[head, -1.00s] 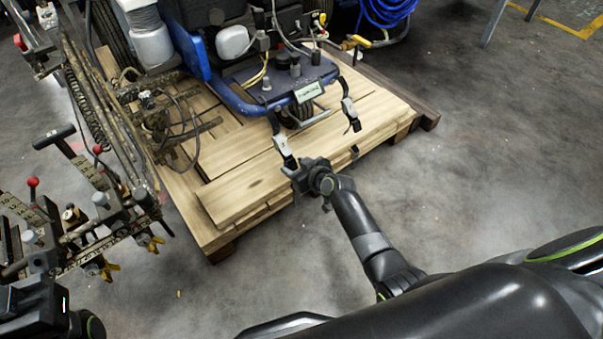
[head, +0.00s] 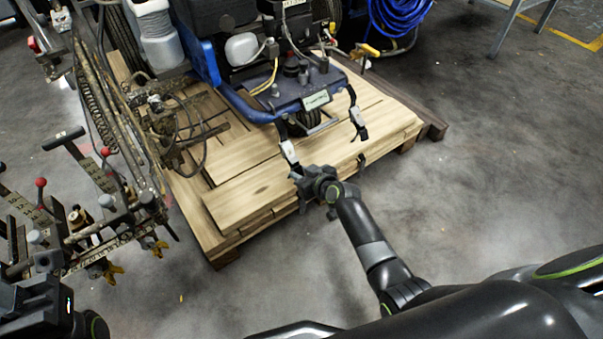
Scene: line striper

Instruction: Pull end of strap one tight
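Two dark straps with silver buckles run from the blue front frame of the line striper (head: 290,100) down to the wooden pallet (head: 245,185). The left strap's buckle (head: 289,151) is just above my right gripper. The right strap's buckle (head: 356,117) hangs farther right, and a dark strap piece (head: 361,161) shows at the pallet's front edge. My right gripper (head: 303,180) is at the lower end of the left strap, by the pallet's front edge. Its fingers are small and dark, so I cannot tell whether they hold the strap end. My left gripper is not clearly visible.
Levers and metal rods of the striper (head: 95,200) stick out at the left, close to my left arm (head: 45,310). A coiled blue hose (head: 400,15) is at the top. The concrete floor (head: 490,170) on the right is clear.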

